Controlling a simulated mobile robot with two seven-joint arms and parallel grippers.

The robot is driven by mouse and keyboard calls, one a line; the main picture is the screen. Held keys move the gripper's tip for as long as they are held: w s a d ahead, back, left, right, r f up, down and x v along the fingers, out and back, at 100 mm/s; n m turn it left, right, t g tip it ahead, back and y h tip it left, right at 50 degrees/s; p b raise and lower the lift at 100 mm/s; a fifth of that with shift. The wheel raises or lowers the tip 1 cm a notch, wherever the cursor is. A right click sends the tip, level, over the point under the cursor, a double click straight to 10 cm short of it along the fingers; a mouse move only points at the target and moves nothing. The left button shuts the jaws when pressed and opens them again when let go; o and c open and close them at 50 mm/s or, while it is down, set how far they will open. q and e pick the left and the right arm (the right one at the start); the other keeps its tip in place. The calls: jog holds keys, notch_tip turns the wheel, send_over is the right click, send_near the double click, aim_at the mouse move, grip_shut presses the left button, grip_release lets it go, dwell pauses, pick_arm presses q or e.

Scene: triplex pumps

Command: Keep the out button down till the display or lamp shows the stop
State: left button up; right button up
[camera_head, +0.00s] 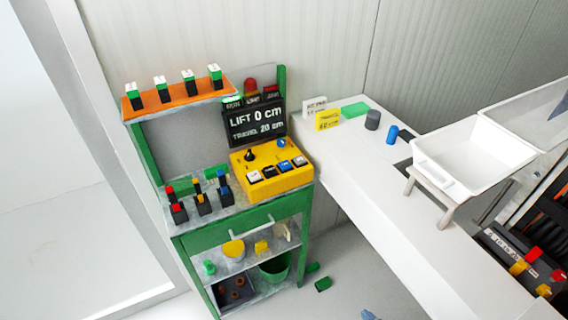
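A yellow control box (270,187) stands on the green bench. It has a front row of small buttons, the leftmost white-topped (254,176) and others dark or blue. Their labels are too small to read, so I cannot tell which is the out button. A black knob (250,155) and a blue knob (281,141) sit behind the row. The black display (256,122) behind reads "LIFT 0 cm" and "TRAVEL 20 cm". Small green, dark and red label fields run along its top. A red dome lamp (250,85) stands above it.
Several coloured-handled switches (201,203) stand left of the box. An orange shelf (180,98) holds more switches. A white counter (395,225) at right bears a yellow card (327,120) and a white tray (465,155). A green bin (275,270) sits on the lower shelf.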

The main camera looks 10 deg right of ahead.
grip_shut()
dwell(1.8)
